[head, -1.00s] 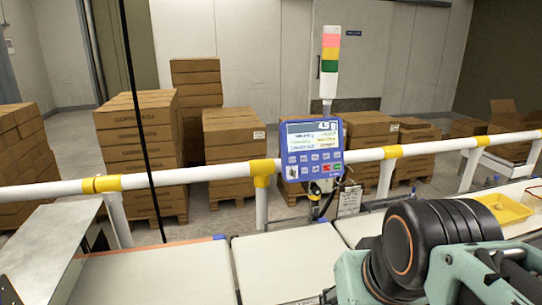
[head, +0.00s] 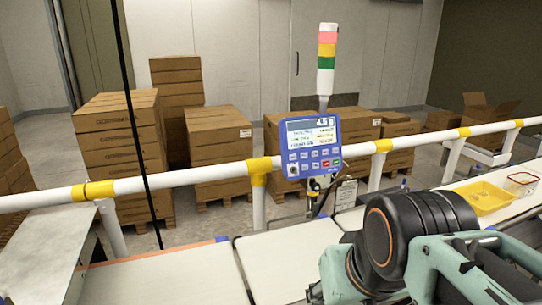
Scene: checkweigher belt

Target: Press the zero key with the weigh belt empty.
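The blue weigh terminal (head: 311,147) is mounted at the white and yellow rail, with a lit screen and rows of keys below it. Small red and green keys show at its lower right; the key labels are too small to read, so I cannot tell which is the zero key. The middle belt section (head: 285,255) below the terminal looks bare where it shows; my arm covers part of its right side.
A yellow tray (head: 484,198) and a clear container with a red rim (head: 520,183) are on the right belt. A signal tower (head: 327,58) stands behind the terminal. The rail (head: 205,174) runs across behind the belts. Stacked cartons (head: 118,150) stand beyond it. The left belt (head: 165,277) is bare.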

